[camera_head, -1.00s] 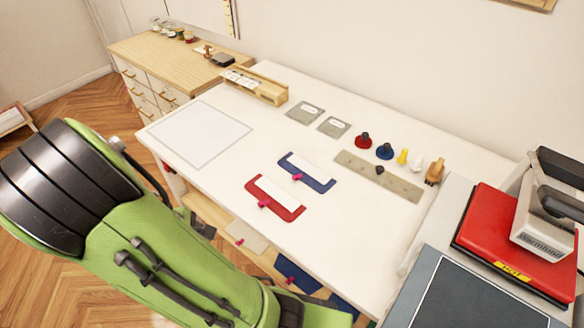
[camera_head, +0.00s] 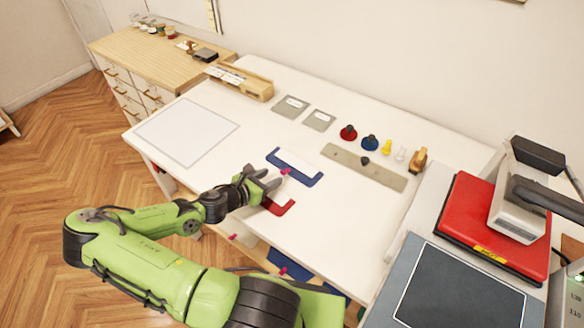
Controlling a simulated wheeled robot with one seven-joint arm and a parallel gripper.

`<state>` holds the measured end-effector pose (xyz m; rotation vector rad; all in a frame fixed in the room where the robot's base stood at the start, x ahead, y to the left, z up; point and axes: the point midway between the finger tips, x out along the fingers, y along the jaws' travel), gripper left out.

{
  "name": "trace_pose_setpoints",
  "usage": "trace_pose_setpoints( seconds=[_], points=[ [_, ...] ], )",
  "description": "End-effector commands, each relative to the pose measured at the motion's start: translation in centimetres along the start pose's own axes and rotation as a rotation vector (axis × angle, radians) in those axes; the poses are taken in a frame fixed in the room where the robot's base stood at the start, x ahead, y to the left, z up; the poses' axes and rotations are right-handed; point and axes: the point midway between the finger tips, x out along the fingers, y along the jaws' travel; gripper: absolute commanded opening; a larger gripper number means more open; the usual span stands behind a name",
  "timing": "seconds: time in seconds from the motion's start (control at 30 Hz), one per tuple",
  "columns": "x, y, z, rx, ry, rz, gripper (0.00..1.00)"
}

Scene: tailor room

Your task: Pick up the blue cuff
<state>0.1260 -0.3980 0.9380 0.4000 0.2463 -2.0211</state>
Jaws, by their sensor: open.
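My gripper (camera_head: 275,181) is open and empty. In the picture its fingers reach over the red cuff to the near edge of the blue cuff. I cannot tell how high it is above the table.
A grey strip (camera_head: 385,178) lies right of the cuffs, with several small coloured knobs behind it. A white square sheet (camera_head: 187,131) lies at the left. A red heat press (camera_head: 497,228) stands at the right. A wooden box (camera_head: 240,82) stands at the back.

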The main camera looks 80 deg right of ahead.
Motion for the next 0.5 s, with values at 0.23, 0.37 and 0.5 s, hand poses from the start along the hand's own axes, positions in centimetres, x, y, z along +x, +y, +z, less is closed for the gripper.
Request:
trace_pose_setpoints(
  seconds=[0.23,0.37,0.5],
  points=[
    [3.5,0.2,-0.3,0.001,0.0,-0.001,0.47],
    [5.9,0.3,-0.5,0.002,0.001,-0.001,0.47],
    [6.7,0.4,-0.4,0.002,0.001,0.002,0.47]
  ],
)
